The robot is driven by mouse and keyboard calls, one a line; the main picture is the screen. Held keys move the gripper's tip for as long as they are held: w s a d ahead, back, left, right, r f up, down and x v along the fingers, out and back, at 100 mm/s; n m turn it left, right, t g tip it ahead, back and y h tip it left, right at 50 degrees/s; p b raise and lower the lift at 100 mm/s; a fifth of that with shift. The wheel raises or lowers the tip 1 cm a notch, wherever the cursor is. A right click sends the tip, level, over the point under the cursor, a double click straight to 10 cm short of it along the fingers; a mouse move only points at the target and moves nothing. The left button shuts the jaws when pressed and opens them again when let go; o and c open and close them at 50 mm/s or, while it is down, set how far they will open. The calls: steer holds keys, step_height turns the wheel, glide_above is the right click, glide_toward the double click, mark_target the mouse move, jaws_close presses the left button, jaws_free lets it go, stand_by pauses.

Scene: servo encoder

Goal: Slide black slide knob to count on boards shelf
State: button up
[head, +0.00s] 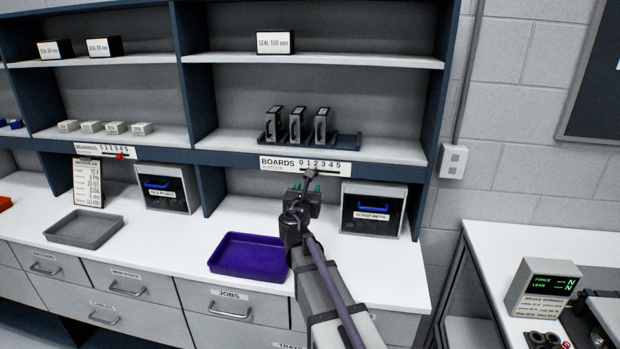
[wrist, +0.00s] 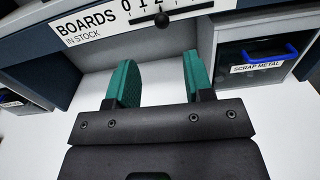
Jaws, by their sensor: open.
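The black slide knob (wrist: 161,19) shows in the wrist view at the top, on the slot under the digits of the boards label (wrist: 88,22), roughly below the 2. In the head view the label (head: 300,166) is on the shelf's front edge; the knob is too small to make out there. Three boards (head: 297,124) stand upright in a dark rack (head: 348,141) on the shelf above. My gripper (head: 306,184) is just below and in front of the label. In the wrist view its green fingers (wrist: 157,82) are apart and empty, with the knob beyond them, not touched.
A scrap metal bin (head: 373,210) with a blue handle stands right of my gripper. A purple tray (head: 248,256) lies on the white counter below left. Another label with a red knob (head: 119,156) is on the bearings shelf. The space before the boards label looks clear.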

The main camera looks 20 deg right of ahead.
steer(key=shift+n, duration=0.3)
steer(key=x, duration=1.1)
steer(key=shift+s+d, duration=0.1)
steer(key=shift+s, duration=0.05)
steer(key=shift+c, duration=0.3)
jaws_close()
steer(key=shift+s, duration=0.1)
